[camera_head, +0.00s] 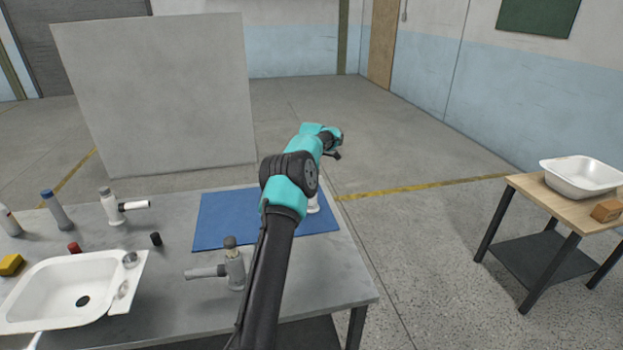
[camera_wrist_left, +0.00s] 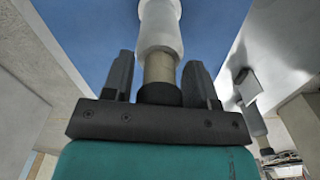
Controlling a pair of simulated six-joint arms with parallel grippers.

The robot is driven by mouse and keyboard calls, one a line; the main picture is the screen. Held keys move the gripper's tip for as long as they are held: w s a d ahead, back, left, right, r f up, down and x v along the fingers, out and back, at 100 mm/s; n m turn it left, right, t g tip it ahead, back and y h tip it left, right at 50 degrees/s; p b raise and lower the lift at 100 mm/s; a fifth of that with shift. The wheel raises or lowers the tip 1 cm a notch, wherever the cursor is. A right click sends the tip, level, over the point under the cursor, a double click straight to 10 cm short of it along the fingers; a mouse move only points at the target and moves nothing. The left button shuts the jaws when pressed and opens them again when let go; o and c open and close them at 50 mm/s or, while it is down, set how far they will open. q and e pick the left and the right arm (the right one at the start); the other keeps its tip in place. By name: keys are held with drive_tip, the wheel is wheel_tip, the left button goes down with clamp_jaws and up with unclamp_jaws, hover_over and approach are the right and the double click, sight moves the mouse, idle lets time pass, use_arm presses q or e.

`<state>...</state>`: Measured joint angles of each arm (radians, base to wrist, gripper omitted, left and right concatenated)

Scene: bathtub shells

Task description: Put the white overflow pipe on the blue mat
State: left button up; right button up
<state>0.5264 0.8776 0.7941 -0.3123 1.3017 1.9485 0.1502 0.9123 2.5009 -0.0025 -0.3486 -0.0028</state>
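A white pipe (camera_wrist_left: 158,25) with a beige collar and dark end lies between my left gripper's fingers (camera_wrist_left: 158,88) in the left wrist view, the blue mat (camera_wrist_left: 95,30) behind it. A narrow gap shows on each side of the collar, so the fingers look open around it. My right gripper is not in view.
A grey pipe with a side branch (camera_head: 235,270) stands in front of the mat. Left are another white branched pipe (camera_head: 113,210), a grey pipe with a blue top (camera_head: 57,211), small caps and a white basin (camera_head: 50,285). A side table (camera_head: 535,190) is far right.

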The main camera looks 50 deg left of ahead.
use_arm(q)
drive_tip(key=shift+o, duration=0.8)
drive_tip(key=shift+r, duration=0.15)
wheel_tip(320, 180, up, 12)
drive_tip(key=shift+f, duration=0.1)
idle(0.6)
